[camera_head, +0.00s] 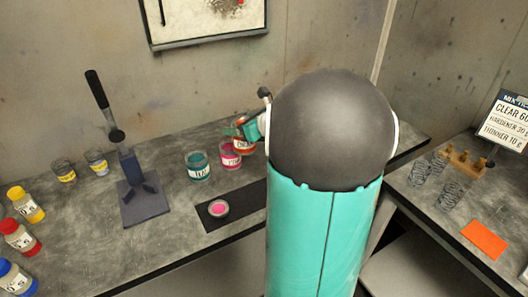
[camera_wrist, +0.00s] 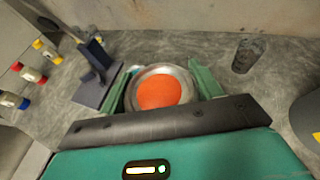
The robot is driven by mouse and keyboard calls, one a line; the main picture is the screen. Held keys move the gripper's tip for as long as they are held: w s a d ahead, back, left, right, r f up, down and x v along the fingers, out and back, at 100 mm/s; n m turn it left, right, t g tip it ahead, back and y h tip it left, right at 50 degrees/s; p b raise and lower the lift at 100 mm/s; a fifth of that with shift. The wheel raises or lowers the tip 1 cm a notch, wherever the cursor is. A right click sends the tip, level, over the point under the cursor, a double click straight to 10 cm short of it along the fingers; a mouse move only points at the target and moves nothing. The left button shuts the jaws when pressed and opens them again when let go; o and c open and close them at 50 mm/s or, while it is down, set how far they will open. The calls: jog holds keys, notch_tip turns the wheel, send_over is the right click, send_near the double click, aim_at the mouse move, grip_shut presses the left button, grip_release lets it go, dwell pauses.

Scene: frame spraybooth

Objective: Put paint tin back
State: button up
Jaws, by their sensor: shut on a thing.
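An orange-red paint tin (camera_head: 243,147) is between the fingers of my gripper (camera_head: 243,130), behind and right of a magenta tin (camera_head: 230,154). In the wrist view the tin (camera_wrist: 165,92) shows from above, its round orange top inside a metal rim. The green fingers of my gripper (camera_wrist: 161,84) are shut on its two sides. A teal tin (camera_head: 198,167) stands left of the magenta one. My arm hides part of the held tin, and I cannot tell whether its base touches the bench.
A lever press (camera_head: 139,200) stands left, with yellow, red and blue bottles (camera_head: 20,236) beyond. A pink disc-like item (camera_head: 218,208) lies on a black mat (camera_head: 245,198). A dark cup (camera_wrist: 249,54) stands right of the tin in the wrist view. Glasses (camera_head: 420,173) stand on the right bench.

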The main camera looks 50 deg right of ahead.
jog(key=shift+w+d+f, duration=1)
jog(key=shift+d+f, duration=1.2)
jog(key=shift+w+d+f, duration=0.95)
jog(key=shift+d+f, duration=1.2)
jog(key=shift+d, duration=0.05)
jog(key=shift+w+d+f, duration=1)
jog(key=shift+d+f, duration=1.2)
jog(key=shift+f, duration=0.2)
jog(key=o, duration=1.2)
jog(key=shift+o, duration=0.2)
